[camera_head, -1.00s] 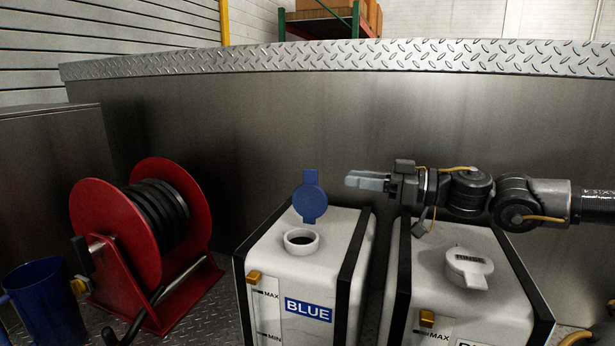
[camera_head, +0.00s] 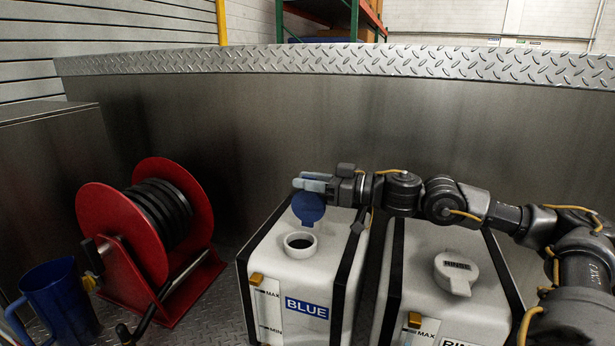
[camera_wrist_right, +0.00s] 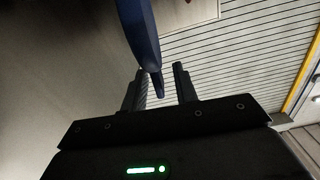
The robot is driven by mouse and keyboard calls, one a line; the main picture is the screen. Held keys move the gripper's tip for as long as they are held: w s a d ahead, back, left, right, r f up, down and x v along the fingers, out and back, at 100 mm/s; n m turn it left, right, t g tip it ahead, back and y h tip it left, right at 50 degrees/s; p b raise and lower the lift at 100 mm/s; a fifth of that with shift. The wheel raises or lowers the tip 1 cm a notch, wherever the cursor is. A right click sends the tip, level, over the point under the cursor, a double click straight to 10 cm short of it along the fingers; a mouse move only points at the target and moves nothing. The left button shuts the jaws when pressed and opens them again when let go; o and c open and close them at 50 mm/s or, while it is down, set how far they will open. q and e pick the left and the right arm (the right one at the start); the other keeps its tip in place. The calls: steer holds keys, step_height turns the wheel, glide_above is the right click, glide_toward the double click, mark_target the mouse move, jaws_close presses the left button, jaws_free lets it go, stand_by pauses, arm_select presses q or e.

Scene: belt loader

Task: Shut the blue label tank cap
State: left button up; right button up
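The blue cap (camera_head: 308,209) stands raised on its hinge behind the open white neck (camera_head: 300,244) of the tank with the BLUE label (camera_head: 306,308). My right gripper (camera_head: 312,182) is at the top of the cap, its fingers pointing left and covering the cap's upper edge. In the right wrist view the fingers (camera_wrist_right: 162,82) are apart, with a gap between them. The cap (camera_wrist_right: 139,32) shows edge-on just beyond and partly between the fingertips; whether it touches them I cannot tell. My left gripper is not in view.
The second tank, with a closed white RINSE cap (camera_head: 457,272), stands to the right under my right arm. A red hose reel (camera_head: 125,235) and a blue jug (camera_head: 58,300) stand at left. A metal wall (camera_head: 200,120) rises behind.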

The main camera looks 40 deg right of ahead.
mark_target(299, 201)
steer(key=shift+c, duration=0.3)
jaws_close()
steer(key=shift+a, duration=0.25)
steer(key=shift+d, duration=0.15)
steer(key=s+a+f+n+b, duration=0.1)
steer(key=s+a+n+b, duration=0.2)
steer(key=a+n, duration=0.2)
steer(key=shift+s+f+n+b, duration=0.2)
steer(key=shift+s+n+b, duration=0.1)
steer(key=shift+n, duration=0.7)
steer(key=shift+a, duration=0.1)
